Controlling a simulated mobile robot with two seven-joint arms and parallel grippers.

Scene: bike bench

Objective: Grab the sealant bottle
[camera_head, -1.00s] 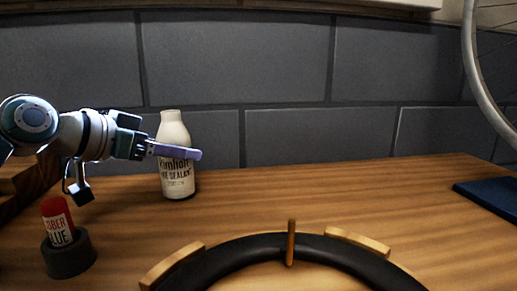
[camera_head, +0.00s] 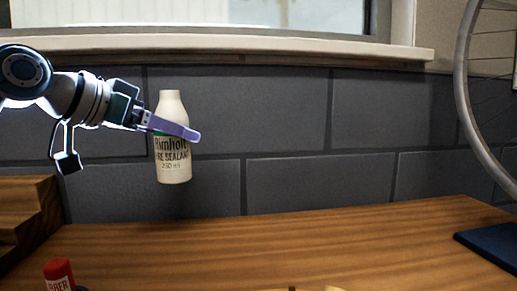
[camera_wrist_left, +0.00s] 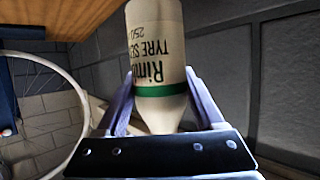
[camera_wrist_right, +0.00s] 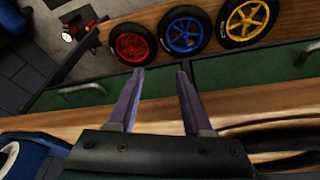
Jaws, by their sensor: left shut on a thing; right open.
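The sealant bottle (camera_head: 173,163) is white with dark lettering and a green band. In the head view it hangs upright above the wooden bench, in front of the grey block wall. My left gripper (camera_head: 180,130) is shut on its upper part; one finger crosses its front. In the left wrist view the bottle (camera_wrist_left: 158,50) sits between the two fingers of the left gripper (camera_wrist_left: 162,90).
A wooden step-like block (camera_head: 25,215) is at the left. A blue object (camera_head: 490,248) lies at the right, near a bike wheel (camera_head: 465,100). The middle of the bench (camera_head: 300,240) is clear.

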